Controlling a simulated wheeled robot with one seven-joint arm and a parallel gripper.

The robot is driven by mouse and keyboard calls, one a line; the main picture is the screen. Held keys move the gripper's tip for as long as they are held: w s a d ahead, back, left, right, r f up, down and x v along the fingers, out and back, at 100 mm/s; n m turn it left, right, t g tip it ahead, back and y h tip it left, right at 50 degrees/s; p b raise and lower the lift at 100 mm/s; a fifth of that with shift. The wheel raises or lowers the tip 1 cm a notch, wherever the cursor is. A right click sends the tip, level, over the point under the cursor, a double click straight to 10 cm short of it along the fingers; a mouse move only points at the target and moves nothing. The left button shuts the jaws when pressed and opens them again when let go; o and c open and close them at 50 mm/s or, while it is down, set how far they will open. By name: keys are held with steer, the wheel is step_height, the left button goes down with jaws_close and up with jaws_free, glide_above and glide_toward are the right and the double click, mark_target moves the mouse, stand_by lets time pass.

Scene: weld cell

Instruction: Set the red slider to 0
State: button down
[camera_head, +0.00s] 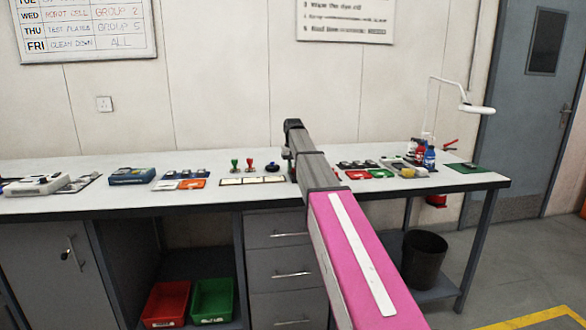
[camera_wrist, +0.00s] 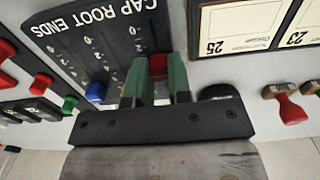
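The red slider (camera_wrist: 158,66) stands on a dark panel lettered CAP ROOT ENDS (camera_wrist: 85,20) in the wrist view. My gripper (camera_wrist: 158,75) has one green finger on each side of the red knob, with no clear gap between knob and fingers. Printed number scales run down the panel, with 0 toward the lettering. The red knob sits away from the 0 end, near the lower numbers; its exact mark is hidden by the fingers. A blue slider (camera_wrist: 95,92) is to its left. In the head view my arm hides the panel and the gripper.
A red-handled stamp (camera_wrist: 285,103) and framed cards (camera_wrist: 240,28) lie right of the panel in the wrist view.

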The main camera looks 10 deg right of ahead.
steer(key=s, duration=0.4)
steer(key=shift+s, duration=0.15)
steer(key=c, duration=1)
jaws_free()
steer(key=shift+c, duration=0.2)
steer(key=shift+r, duration=0.15)
steer(key=shift+r, duration=0.3)
step_height(320, 180, up, 10)
